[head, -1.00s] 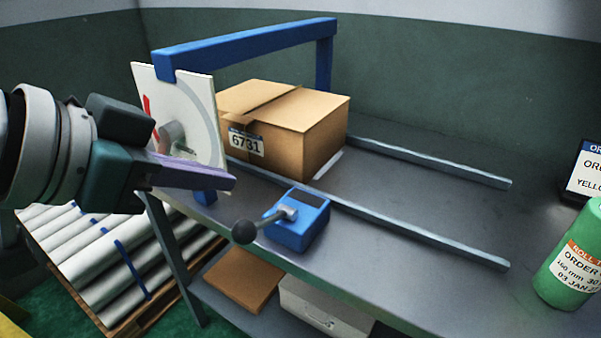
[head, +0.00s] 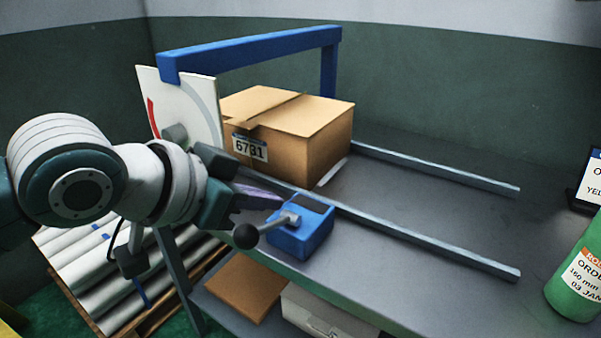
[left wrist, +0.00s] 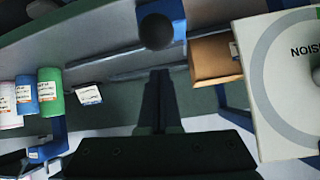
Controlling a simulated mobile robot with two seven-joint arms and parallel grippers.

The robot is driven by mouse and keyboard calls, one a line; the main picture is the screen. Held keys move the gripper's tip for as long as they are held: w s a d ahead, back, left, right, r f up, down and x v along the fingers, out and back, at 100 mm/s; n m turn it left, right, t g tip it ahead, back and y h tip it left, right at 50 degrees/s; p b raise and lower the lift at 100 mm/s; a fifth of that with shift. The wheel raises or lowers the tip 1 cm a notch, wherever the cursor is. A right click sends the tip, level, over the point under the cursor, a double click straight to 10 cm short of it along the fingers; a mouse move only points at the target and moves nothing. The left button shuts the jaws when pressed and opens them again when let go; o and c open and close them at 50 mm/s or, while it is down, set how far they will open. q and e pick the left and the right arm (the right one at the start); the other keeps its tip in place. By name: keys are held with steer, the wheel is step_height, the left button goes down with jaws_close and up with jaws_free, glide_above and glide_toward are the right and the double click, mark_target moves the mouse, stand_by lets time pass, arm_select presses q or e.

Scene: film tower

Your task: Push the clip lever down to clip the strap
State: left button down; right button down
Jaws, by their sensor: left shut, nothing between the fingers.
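The blue clip block (head: 303,238) sits at the table's front edge. Its lever (head: 278,223) sticks out left toward the front and ends in a black ball (head: 246,237). The ball also shows in the left wrist view (left wrist: 156,31), in front of the blue block (left wrist: 172,9). My left gripper (head: 275,201) is shut and empty, its fingertips just behind the lever in the picture; I cannot tell if they touch it. Its fingers show in the left wrist view (left wrist: 160,80), pointing toward the ball. A brown band (head: 268,110) crosses the carton (head: 320,148) labelled 6731. My right gripper is not in view.
A blue arch (head: 260,48) spans over the carton, with a white dial panel (head: 203,110) at its left end. Two rails (head: 430,243) run right across the table. A green roll (head: 578,275) stands at the right.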

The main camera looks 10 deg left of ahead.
arm_select(q)
steer(key=shift+s+a+f, duration=0.3)
steer(key=shift+s, duration=0.2)
steer(key=shift+s+a+f, duration=0.3)
steer(key=shift+s, duration=0.2)
